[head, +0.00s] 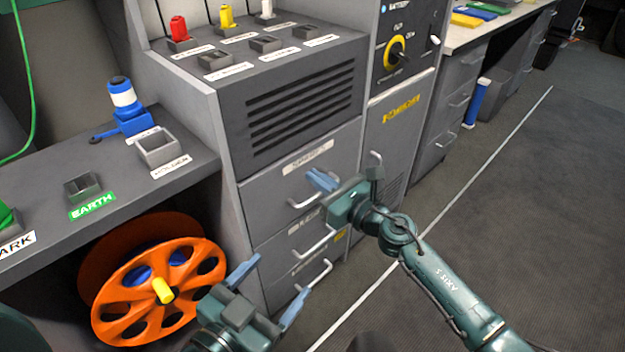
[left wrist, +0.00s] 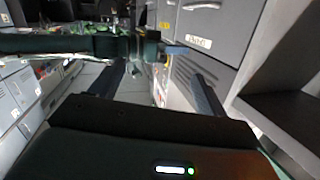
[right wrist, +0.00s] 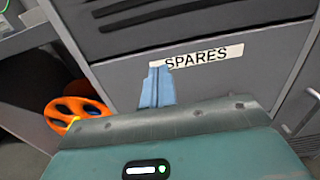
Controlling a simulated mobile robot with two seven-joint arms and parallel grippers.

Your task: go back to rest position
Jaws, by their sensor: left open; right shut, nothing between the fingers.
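My right gripper (head: 322,181) is shut and empty in front of the grey drawer labelled SPARES (head: 271,172). In the right wrist view its blue fingers (right wrist: 157,87) are together just below the SPARES label. I cannot tell whether they touch the drawer front. My left gripper (head: 268,290) is lower, in front of the lower drawers, with its blue fingers spread and nothing between them. In the left wrist view the two dark fingers (left wrist: 162,85) are wide apart, and my right arm crosses beyond them.
An orange cable reel (head: 205,265) stands under the shelf (head: 40,200), just left of my left gripper. Drawer handles (head: 318,245) stick out from the cabinet. A desk (head: 465,30) stands at the back. The floor (head: 520,200) to the right is clear.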

